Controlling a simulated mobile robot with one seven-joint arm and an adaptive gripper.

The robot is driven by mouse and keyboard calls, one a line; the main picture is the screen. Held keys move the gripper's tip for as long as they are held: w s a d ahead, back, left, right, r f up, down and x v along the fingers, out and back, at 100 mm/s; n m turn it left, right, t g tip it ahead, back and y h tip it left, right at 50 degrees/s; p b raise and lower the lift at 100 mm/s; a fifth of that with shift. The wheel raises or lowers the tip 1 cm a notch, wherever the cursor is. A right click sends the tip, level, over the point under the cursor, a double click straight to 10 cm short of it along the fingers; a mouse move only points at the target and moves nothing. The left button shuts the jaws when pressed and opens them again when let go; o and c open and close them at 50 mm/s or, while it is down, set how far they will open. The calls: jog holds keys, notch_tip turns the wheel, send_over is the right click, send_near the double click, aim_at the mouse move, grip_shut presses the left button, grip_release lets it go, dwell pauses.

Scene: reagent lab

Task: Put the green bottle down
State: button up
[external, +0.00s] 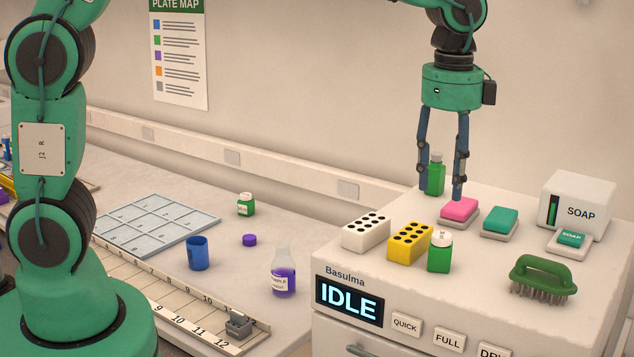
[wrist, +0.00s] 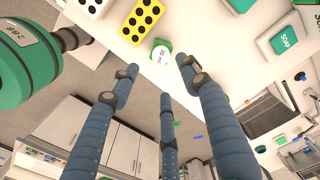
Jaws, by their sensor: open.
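My gripper (external: 440,196) hangs fingers down over the back of the white machine's top, its blue fingers spread; it also shows in the wrist view (wrist: 155,72). A tall green bottle (external: 434,178) stands upright there, appearing between or just behind the fingers in the external view; a finger partly overlaps it. I cannot tell whether they touch. I cannot make it out in the wrist view. A second green bottle (external: 439,257), with a white cap, stands near the machine's front edge; it also shows in the wrist view (wrist: 161,52), beyond the fingertips.
Close to my gripper are a pink sponge (external: 459,209) and a teal sponge (external: 500,220). A white block (external: 366,231), a yellow block (external: 410,243), a green brush (external: 543,275) and a soap box (external: 578,203) also stand on the machine. A small green jar (external: 246,205) is on the bench.

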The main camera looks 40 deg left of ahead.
dwell(0.3)
jog(key=s+a+r+n+t+h, duration=0.1)
jog(key=a+r+n, duration=0.35)
jog(key=a, duration=0.75)
jog(key=s+a+r+n+t, duration=0.1)
jog(key=a+r+n, duration=0.4)
jog(key=a, duration=0.6)
jog(key=s+a+n+t, duration=0.1)
jog(key=s+a+n, duration=0.3)
jog(key=s+a, duration=0.4)
jog(key=s+a+r+n+t+y, duration=0.1)
jog(key=s+a+n, duration=0.4)
jog(key=a, duration=0.8)
jog(key=s+t, duration=0.1)
jog(key=s, duration=0.2)
jog(key=shift+t, duration=0.3)
jog(key=shift+f+n, duration=0.1)
jog(key=shift+n, duration=0.15)
notch_tip(320, 180, down, 13)
jog(key=b, duration=1.3)
jog(key=shift+f+b, duration=0.15)
jog(key=shift+b, duration=0.2)
